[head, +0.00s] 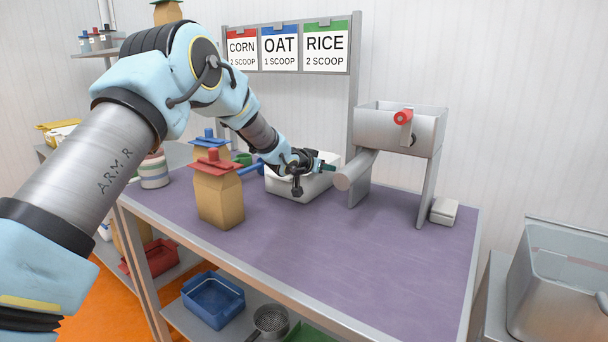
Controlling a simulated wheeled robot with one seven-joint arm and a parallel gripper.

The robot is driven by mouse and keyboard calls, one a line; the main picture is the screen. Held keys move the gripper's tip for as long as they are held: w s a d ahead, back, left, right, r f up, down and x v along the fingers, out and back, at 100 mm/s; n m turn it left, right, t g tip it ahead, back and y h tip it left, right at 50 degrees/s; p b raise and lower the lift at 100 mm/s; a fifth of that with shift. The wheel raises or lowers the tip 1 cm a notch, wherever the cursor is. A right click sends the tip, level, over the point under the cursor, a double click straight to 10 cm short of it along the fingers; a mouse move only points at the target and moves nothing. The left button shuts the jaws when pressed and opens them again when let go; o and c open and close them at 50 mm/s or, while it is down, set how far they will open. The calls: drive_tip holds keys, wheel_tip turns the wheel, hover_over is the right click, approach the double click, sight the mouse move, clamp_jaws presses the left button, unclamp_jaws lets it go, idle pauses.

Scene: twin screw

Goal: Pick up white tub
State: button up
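A white tub (318,185) stands on the purple tabletop, left of the steel machine. My arm reaches in from the left, and my gripper (312,174) is at the tub, in front of its upper part. The gripper is small in the view and overlaps the tub. I cannot tell whether the fingers touch the tub or whether they are open or shut. Part of the tub's top and left side is hidden behind my wrist.
Bags with red (219,198) and blue (209,148) tops stand left of the tub. A steel hopper machine (425,128) with a red knob stands to the right, its tube close to the tub. A small pale box (444,211) is beyond it. The front right tabletop (370,255) is clear.

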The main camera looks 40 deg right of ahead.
drive_tip(key=shift+w+d+f, duration=0.1)
drive_tip(key=shift+d, duration=0.15)
drive_tip(key=shift+c, duration=0.3)
clamp_jaws()
idle(1.0)
